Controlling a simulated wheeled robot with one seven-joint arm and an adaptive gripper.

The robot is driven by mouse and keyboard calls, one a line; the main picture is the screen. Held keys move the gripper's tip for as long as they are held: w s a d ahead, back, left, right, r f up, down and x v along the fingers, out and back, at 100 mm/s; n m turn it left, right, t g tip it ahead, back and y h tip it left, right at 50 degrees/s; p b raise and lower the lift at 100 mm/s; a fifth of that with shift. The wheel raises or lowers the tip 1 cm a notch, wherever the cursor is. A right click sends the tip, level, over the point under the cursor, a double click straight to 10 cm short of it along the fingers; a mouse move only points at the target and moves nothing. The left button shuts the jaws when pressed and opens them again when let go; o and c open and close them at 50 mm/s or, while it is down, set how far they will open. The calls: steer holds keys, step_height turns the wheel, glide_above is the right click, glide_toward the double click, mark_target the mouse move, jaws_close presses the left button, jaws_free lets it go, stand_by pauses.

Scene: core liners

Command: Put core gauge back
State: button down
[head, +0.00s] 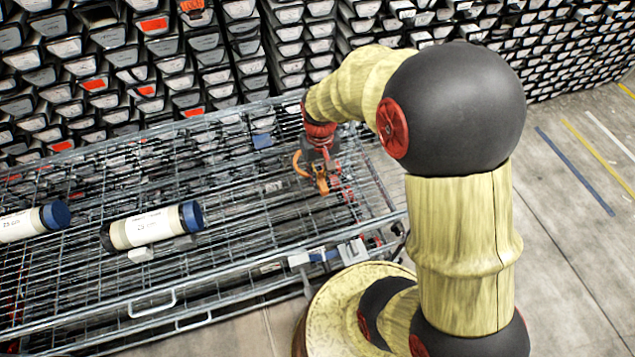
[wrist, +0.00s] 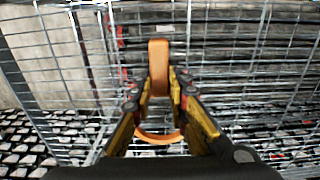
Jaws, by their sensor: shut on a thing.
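An orange gauge-like piece (wrist: 158,72) shows in the wrist view as an upright bar between my fingertips, with a curved orange band nearer the palm. I take it for the core gauge. My gripper (wrist: 159,88), with yellow and black fingers, is shut on it. In the head view my gripper (head: 320,172) hangs over the right part of the wire rack (head: 245,215), with orange showing around the fingers. From these views I cannot tell whether the gauge touches the wires. Fine details of the gauge are hidden or blurred.
Two white core liners, one (head: 150,227) near the middle and one (head: 22,224) at the left edge, lie on the rack with blue caps. A grey clamp-like part (head: 352,251) sits at the front rail. Stacked trays (head: 210,60) fill the back. Floor (head: 575,260) is clear at right.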

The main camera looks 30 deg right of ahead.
steer(key=shift+w+d+f+b, duration=0.15)
steer(key=shift+w+f, duration=0.3)
steer(key=shift+f, duration=0.15)
steer(key=shift+w+d+f+b, duration=0.15)
steer(key=shift+w+f, duration=0.25)
steer(key=shift+f, duration=0.2)
steer(key=shift+w+f+b, duration=0.15)
steer(key=shift+f+b, duration=0.55)
steer(key=shift+f, duration=0.85)
steer(key=shift+f, duration=0.1)
steer(key=c, duration=1.7)
jaws_free()
steer(key=shift+c, duration=0.2)
step_height(320, 180, up, 12)
steer(key=p, duration=0.3)
steer(key=shift+a+r+p, duration=0.1)
steer(key=shift+r+p, duration=0.15)
steer(key=shift+p, duration=0.15)
steer(key=s+a+r+n+t, duration=0.1)
steer(key=s+a+r+t, duration=0.1)
steer(key=s+a+r, duration=0.2)
steer(key=s+a+r+n+t, duration=0.1)
steer(key=s+a+r+t, duration=0.2)
steer(key=s+r, duration=0.8)
step_height(320, 180, up, 4)
steer(key=shift+s+a+r+t, duration=0.2)
steer(key=shift+s+a+t, duration=0.1)
steer(key=shift+a, duration=0.7)
